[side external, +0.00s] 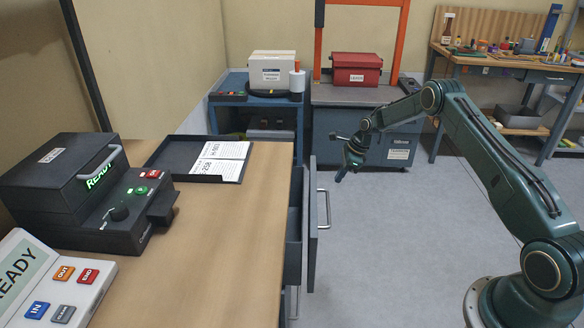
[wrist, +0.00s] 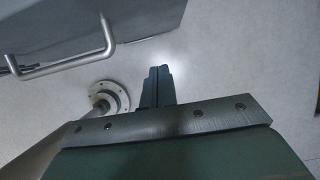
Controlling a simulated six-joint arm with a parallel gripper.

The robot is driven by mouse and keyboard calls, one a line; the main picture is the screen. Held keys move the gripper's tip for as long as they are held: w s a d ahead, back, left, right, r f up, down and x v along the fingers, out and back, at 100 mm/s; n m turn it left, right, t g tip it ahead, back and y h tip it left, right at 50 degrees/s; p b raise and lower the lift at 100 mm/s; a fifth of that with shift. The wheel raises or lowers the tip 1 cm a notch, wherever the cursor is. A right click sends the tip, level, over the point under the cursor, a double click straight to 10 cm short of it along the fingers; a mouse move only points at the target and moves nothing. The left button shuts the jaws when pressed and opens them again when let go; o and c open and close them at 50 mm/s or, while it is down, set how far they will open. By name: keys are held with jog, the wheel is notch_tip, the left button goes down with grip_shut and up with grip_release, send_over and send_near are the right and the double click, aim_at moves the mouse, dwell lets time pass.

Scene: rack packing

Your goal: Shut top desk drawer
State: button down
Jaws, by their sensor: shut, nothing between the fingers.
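The top desk drawer (side external: 311,215) stands open in the side view, its dark front pulled out from the right side of the wooden desk (side external: 235,230). A silver bar handle (side external: 324,209) is on its outer face. The drawer front (wrist: 110,18) and its handle (wrist: 78,55) also show at the upper left of the wrist view. My gripper (side external: 341,177) is shut and empty, to the right of the drawer front and apart from it. In the wrist view its closed fingers (wrist: 159,72) point over bare floor, right of the handle. The drawer's inside is mostly hidden by the desk and drawer front.
On the desk are a black device (side external: 75,190), a white button panel (side external: 45,285) and a dark tray (side external: 170,157) with papers. Behind, a grey cabinet (side external: 360,120) carries a red box (side external: 356,69). The floor (side external: 400,240) right of the drawer is clear.

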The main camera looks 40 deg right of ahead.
jog(key=shift+v, duration=1.85)
jog(key=s+a+f+t+y, duration=0.2)
jog(key=s+t+y, duration=0.1)
jog(key=s, duration=0.5)
jog(key=shift+a+f, duration=0.15)
jog(key=w+a+r+x, duration=0.1)
jog(key=r+x, duration=0.1)
jog(key=x, duration=1)
jog(key=shift+w+a+f, duration=0.2)
jog(key=shift+w+a, duration=0.2)
jog(key=shift+a, duration=0.05)
